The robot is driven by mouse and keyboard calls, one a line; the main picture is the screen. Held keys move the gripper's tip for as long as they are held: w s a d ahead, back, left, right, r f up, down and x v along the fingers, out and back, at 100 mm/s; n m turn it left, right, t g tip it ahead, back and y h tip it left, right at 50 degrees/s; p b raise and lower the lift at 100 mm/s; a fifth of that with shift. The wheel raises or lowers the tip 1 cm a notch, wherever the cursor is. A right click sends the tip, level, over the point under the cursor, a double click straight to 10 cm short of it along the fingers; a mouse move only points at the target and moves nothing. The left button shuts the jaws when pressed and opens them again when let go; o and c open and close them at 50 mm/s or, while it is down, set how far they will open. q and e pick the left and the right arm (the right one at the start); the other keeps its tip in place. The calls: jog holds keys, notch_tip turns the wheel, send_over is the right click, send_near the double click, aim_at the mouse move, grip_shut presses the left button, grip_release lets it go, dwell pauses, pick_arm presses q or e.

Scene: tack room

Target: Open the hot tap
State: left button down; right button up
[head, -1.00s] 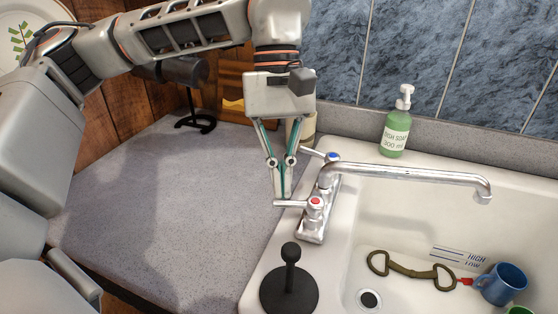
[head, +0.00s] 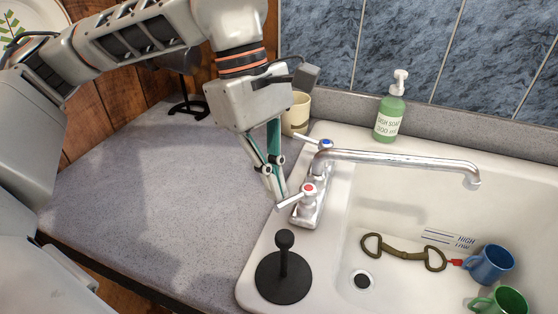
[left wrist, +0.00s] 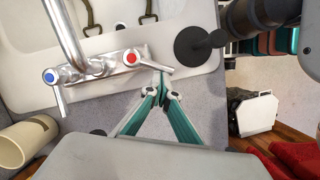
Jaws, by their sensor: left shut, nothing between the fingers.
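The chrome tap (head: 309,205) stands on the left rim of the white sink. Its hot handle (head: 308,190) has a red dot, and its lever points to the lower left in the head view. The hot handle also shows in the left wrist view (left wrist: 132,58). The cold handle (head: 325,145) has a blue dot, and its lever points left. My left gripper (head: 280,194) is shut and empty, with its fingertips (left wrist: 161,90) right at the hot lever's end. I cannot tell for certain whether they touch. My right gripper is not in view.
A black plunger (head: 284,275) stands on the sink's near-left rim. A soap bottle (head: 389,118) and a cream mug (head: 298,114) stand behind the tap. The sink basin (head: 400,215) holds a horse bit (head: 404,251), a blue mug (head: 489,264) and a green mug (head: 500,301). The left countertop (head: 150,205) is largely clear.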

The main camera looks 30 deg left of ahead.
pick_arm(q)
jog(key=shift+d, duration=0.1)
jog(key=shift+s, duration=0.15)
dwell(0.4)
jog(key=v, duration=1.2)
